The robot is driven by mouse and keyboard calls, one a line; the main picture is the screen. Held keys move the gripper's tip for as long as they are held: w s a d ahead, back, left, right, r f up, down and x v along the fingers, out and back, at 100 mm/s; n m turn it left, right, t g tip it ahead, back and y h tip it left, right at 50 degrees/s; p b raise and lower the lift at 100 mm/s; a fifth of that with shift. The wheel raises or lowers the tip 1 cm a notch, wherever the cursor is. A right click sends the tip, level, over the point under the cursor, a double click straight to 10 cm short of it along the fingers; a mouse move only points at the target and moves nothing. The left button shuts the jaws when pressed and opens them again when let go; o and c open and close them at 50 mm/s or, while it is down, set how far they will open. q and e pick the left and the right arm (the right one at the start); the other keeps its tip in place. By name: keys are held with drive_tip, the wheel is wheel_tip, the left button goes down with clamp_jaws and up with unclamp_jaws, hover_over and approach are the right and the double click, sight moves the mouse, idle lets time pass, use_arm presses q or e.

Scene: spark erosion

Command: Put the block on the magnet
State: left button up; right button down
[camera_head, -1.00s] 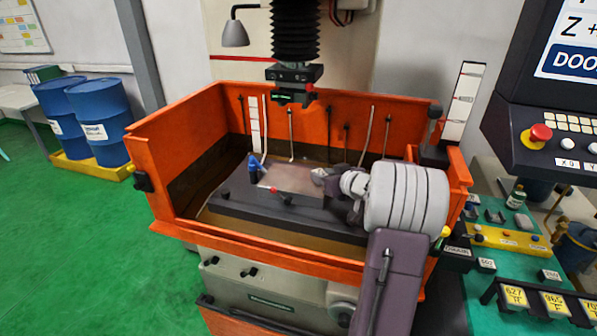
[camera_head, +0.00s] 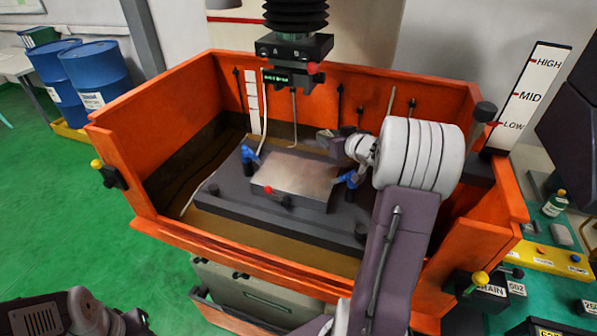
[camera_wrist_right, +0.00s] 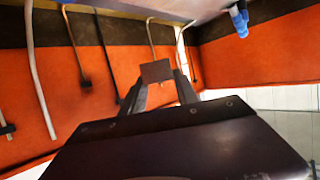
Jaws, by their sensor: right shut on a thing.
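The magnet is a silver-topped plate (camera_head: 296,180) on a dark bed inside the orange tank. My right gripper (camera_head: 333,140) reaches in from the right, past the plate's far right corner, and is shut on the block. The block is small and grey (camera_head: 325,134) at the fingertips in the head view, partly hidden by the gripper. In the right wrist view the block is a dark brown square (camera_wrist_right: 156,71) between the fingers. It looks raised, apart from the magnet. My left arm shows at the bottom left with its dark end (camera_head: 136,321); its jaws are unclear.
Blue clamps stand at the magnet's left (camera_head: 249,154) and right (camera_head: 351,179). A red knob (camera_head: 269,190) is at its front. The machine head (camera_head: 293,55) hangs above and behind. Orange tank walls (camera_head: 215,245) surround the bed. The magnet's top is bare.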

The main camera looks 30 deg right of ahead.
sight(299, 178)
drive_tip(key=a+f, duration=0.1)
drive_tip(key=w+a+f+b, duration=0.1)
drive_tip(key=a+f, duration=0.1)
drive_tip(key=w+a+f+b, duration=0.1)
drive_tip(key=a, duration=0.1)
drive_tip(key=shift+a+f, duration=0.1)
drive_tip(key=shift+f, duration=0.15)
drive_tip(key=a, duration=0.1)
drive_tip(key=a+f+b, duration=0.1)
drive_tip(key=a, duration=0.2)
drive_tip(key=shift+f, duration=0.25)
drive_tip(key=shift+w, duration=0.1)
wheel_tip(299, 178, down, 4)
drive_tip(key=shift+r+b, duration=0.1)
drive_tip(key=shift+b, duration=0.45)
drive_tip(key=shift+d, duration=0.1)
drive_tip(key=shift+f, duration=0.25)
drive_tip(key=shift+f, duration=0.1)
drive_tip(key=c, duration=0.9)
unclamp_jaws()
